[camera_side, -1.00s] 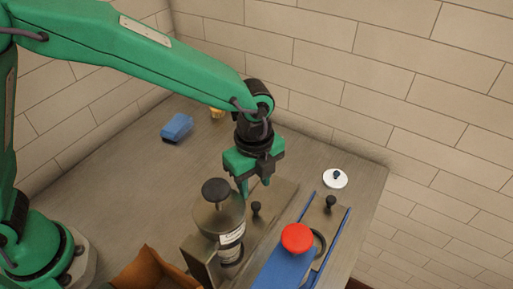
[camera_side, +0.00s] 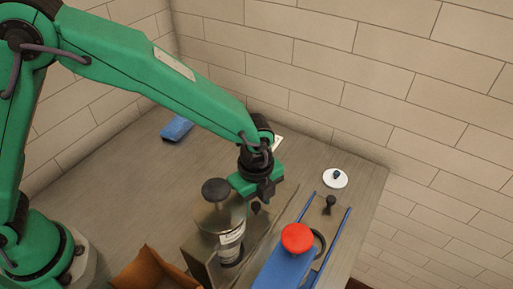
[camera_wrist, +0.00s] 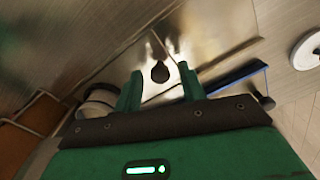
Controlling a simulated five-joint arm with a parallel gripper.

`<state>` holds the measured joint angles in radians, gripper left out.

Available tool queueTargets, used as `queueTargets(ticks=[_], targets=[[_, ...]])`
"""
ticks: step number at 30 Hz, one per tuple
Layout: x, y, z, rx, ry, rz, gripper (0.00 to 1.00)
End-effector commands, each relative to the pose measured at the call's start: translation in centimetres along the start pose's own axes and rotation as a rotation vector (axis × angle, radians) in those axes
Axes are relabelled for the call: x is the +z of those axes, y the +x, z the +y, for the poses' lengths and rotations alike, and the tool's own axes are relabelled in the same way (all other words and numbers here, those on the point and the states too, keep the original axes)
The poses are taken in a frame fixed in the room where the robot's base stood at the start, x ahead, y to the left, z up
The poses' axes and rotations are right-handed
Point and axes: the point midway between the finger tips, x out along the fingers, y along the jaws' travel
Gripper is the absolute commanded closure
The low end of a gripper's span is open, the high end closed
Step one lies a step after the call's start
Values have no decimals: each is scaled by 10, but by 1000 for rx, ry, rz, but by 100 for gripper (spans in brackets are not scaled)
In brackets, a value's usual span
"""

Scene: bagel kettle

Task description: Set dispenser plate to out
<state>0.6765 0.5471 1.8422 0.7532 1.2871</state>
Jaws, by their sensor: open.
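The dispenser (camera_side: 218,215) is a metal hopper with a dark cap and a labelled lower part, at the lower middle of the side view. Its metal plate (camera_side: 282,192) lies on the bench beside it, carrying a small black knob (camera_side: 256,208). My gripper (camera_side: 258,199) is low over the plate, fingers down and open. In the wrist view the knob (camera_wrist: 160,70) shows in the gap between the fingertips of my gripper (camera_wrist: 160,82), without visible contact. How deep the knob sits between the fingers cannot be told.
To the right are blue rails (camera_side: 333,246) with a red-knobbed blue block (camera_side: 296,238) and another black knob (camera_side: 330,204). A white disc (camera_side: 335,179) lies behind them. A brown box (camera_side: 150,272) stands front left, a blue block (camera_side: 176,129) back left. Bench between is clear.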

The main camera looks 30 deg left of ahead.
Motion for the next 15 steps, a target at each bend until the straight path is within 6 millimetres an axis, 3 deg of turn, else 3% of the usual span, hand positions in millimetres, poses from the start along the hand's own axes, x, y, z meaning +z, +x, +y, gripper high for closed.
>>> queueTargets(ticks=[6,15], targets=[[0,13,0,0,0,0,59],[0,14,0,-1,0,0,61]])
